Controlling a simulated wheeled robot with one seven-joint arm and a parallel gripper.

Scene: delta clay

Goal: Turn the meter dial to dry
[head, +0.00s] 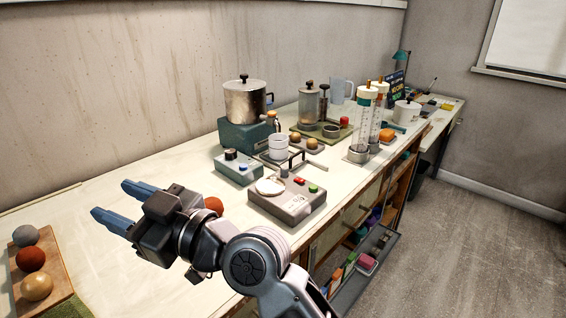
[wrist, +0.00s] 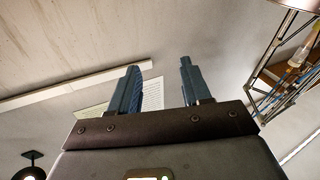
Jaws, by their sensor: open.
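My gripper (head: 113,202) is open and empty, raised above the left part of the bench and pointing left. Its two blue fingers stand apart in the wrist view (wrist: 160,70). A small teal-grey box (head: 238,169) with a black knob (head: 231,154) and a blue button stands on the bench, right of the gripper. A larger grey box (head: 288,202) with a white round plate, a red button and a green button stands in front of it. I cannot tell which is the meter, and no "dry" marking is readable. No box shows in the wrist view.
A metal pot (head: 246,103) stands on a green base behind the boxes. White cups (head: 278,146) and tall clear cylinders (head: 365,125) stand farther right. A wooden board (head: 62,281) with three balls lies at left. An open drawer (head: 362,262) juts from the bench front.

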